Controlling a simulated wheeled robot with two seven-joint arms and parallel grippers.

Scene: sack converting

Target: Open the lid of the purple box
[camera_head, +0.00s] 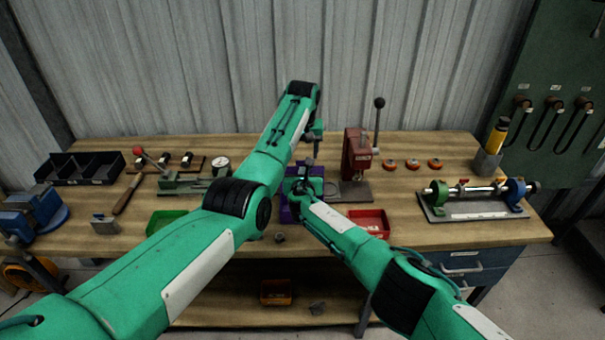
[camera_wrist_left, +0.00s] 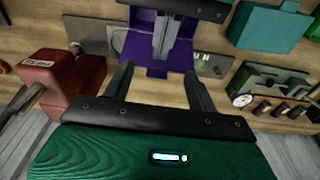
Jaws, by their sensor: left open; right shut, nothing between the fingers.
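The purple box (camera_wrist_left: 186,57) is on the workbench, seen between and beyond my left fingers in the left wrist view. In the head view, only parts of the purple box (camera_head: 286,214) show around my arms. My left gripper (camera_wrist_left: 158,78) is open and empty, on the far side of the box; in the head view, the left gripper (camera_head: 316,150) points down. My right gripper (camera_wrist_left: 161,52) is shut and empty, over the box with its fingers pointing toward my left gripper. My arms hide much of the box, and I cannot tell how far its lid stands open.
A red press (camera_head: 357,155) stands close to the right of the box, with a red tray (camera_head: 372,223) in front. A green tray (camera_head: 163,220) and a green fixture with a dial gauge (camera_head: 185,183) lie to the left. A bench fixture (camera_head: 475,200) is farther right.

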